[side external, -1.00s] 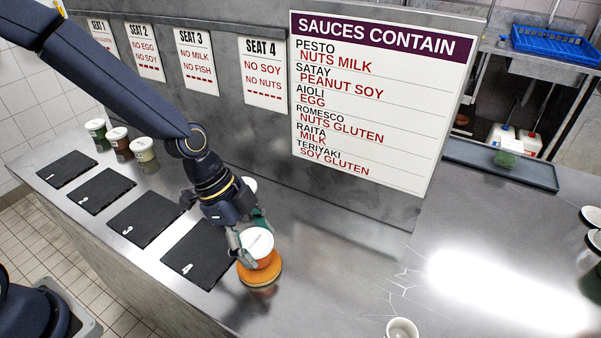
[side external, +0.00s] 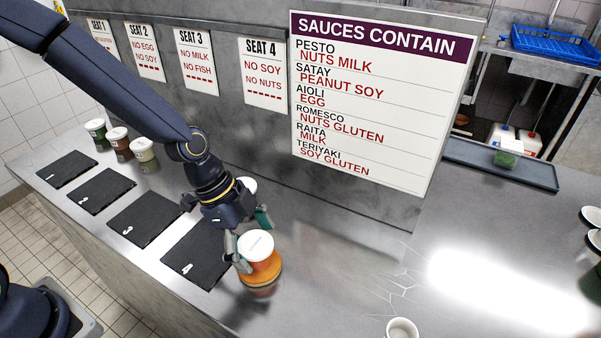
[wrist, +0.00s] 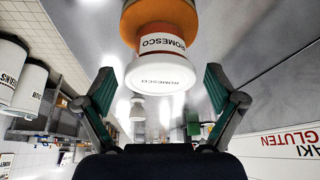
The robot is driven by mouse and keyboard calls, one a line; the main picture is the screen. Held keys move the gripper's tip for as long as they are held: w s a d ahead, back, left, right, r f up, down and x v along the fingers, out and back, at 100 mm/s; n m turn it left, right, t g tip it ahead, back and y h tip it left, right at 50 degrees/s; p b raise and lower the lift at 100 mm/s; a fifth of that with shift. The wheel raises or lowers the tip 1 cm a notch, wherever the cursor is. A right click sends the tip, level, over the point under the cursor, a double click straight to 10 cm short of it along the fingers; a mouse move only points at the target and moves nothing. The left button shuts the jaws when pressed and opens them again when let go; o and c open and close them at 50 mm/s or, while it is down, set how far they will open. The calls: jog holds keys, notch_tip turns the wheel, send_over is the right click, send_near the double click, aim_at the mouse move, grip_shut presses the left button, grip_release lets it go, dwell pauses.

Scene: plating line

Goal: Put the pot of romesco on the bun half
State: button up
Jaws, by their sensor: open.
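The pot of romesco (side external: 257,246) has a white lid and an orange-red body. It stands upright on the orange-brown bun half (side external: 275,277), beside the mat numbered 4. In the wrist view the pot's lid and label (wrist: 162,72) read ROMESCO, and the bun half (wrist: 160,15) is beyond its base. My gripper (side external: 251,238) is open, with a finger on either side of the pot. The wrist view shows clear gaps between the pot and both fingers. My gripper partly hides the pot's far side in the side view.
Dark mats lie along the counter's left, including mat 4 (side external: 197,255). Green (side external: 96,130), brown (side external: 117,140) and cream (side external: 143,146) pots stand at the back left. Another white lid (side external: 249,185) shows behind my gripper. A white cup (side external: 402,328) stands at the front. The counter right of the bun is mostly clear.

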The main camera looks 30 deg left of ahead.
jog(key=w+v, duration=0.1)
jog(key=v, duration=1.1)
jog(key=s+a+r+n+t+y, duration=0.2)
jog(key=s+a+r+n, duration=0.2)
jog(key=s+a+n, duration=0.2)
jog(key=s+a+r+n+t+y, duration=0.2)
jog(key=s+a+r+n, duration=0.2)
jog(key=s+a+n, duration=0.2)
jog(key=a+n, duration=0.2)
jog(key=n, duration=0.1)
jog(key=shift+n+t+y, duration=0.3)
jog(key=shift+n+y, duration=0.1)
